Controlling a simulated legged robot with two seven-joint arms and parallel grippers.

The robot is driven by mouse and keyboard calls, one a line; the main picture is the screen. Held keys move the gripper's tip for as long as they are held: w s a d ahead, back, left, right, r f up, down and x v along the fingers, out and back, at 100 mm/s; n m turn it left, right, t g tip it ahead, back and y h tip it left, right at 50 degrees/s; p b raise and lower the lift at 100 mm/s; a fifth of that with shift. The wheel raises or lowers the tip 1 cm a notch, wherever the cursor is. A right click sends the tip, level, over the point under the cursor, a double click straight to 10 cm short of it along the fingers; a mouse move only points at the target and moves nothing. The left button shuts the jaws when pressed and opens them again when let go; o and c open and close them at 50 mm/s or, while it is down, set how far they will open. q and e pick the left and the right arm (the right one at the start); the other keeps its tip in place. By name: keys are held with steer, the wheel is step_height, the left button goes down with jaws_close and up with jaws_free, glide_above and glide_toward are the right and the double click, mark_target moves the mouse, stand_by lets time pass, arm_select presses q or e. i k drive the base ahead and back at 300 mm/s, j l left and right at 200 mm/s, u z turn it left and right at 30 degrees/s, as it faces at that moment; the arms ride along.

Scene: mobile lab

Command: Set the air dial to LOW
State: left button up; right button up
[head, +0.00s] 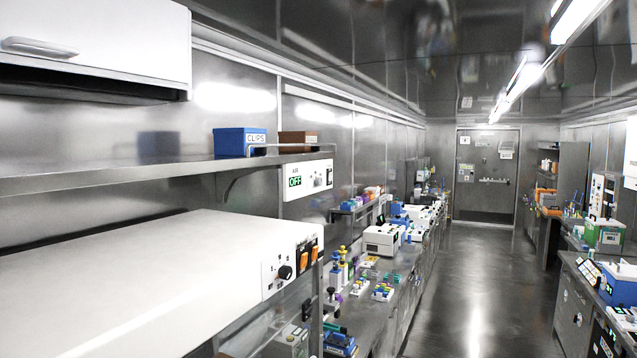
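A white panel labelled AIR (307,189) is fixed below the metal shelf, left of the middle of the head view. Its small green display (295,182) reads OFF. A small knob (318,181) sits right of the display; it is seen at a slant and is too small to tell where it points. Neither of my grippers is in view, so none is seen near the panel.
A large white cabinet (150,275) fills the lower left; its end face has a black dial (285,272) and orange switches (309,256). A blue CLIPS box (240,142) stands on the shelf (130,180). The aisle floor (475,290) is clear.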

mark_target(318, 182)
steer(key=i+l+u, duration=0.15)
steer(key=i+l, duration=0.85)
steer(key=i, duration=0.15)
